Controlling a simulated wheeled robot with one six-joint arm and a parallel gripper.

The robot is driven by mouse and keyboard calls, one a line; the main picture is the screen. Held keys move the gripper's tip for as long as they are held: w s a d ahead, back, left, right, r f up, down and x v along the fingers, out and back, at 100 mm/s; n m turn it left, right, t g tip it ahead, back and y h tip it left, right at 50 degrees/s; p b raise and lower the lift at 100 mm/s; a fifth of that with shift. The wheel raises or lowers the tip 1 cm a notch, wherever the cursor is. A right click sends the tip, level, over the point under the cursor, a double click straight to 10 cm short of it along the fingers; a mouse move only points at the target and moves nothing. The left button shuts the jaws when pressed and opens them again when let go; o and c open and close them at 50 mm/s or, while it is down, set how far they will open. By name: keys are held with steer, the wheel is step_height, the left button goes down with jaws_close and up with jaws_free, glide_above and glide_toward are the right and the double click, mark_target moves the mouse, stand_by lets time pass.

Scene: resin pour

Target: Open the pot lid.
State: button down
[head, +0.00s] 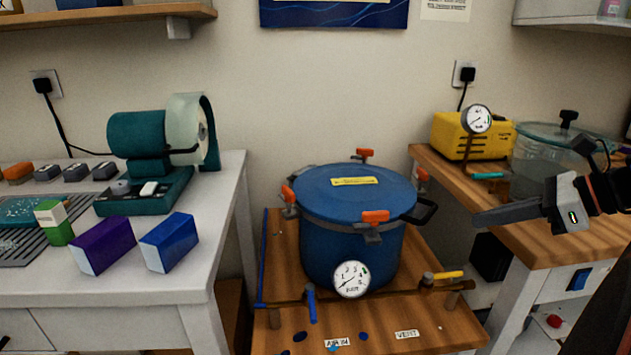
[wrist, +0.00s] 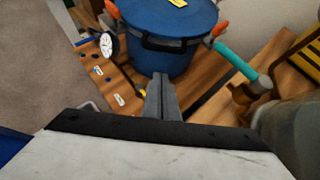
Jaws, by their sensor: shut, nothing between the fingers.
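The blue pressure pot (head: 345,240) stands on a low wooden stand, with its flat blue lid (head: 350,190) seated on top. A yellow label (head: 354,181) lies on the lid. Orange-handled clamps (head: 375,217) sit around the rim. A black side handle (head: 422,211) sticks out at the right. My gripper (head: 480,219) is shut and empty, right of the pot and apart from it in the head view. In the wrist view the shut fingers (wrist: 161,78) point toward the pot (wrist: 165,50) and its black handle (wrist: 165,45).
A round gauge (head: 351,279) and valve levers, one blue (head: 311,303) and one yellow (head: 447,275), are at the stand's front. The right bench holds a yellow pump (head: 464,137) and a clear chamber (head: 540,150). The left bench holds a teal machine (head: 150,160) and boxes.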

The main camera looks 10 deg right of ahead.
mark_target(430, 213)
steer(key=shift+w+a+f, duration=0.2)
steer(key=shift+w+a, duration=0.8)
steer(key=shift+w+a+f, duration=0.25)
steer(key=shift+w+a, duration=0.7)
steer(key=shift+w+a+f, duration=0.2)
steer(key=shift+w+a, duration=0.8)
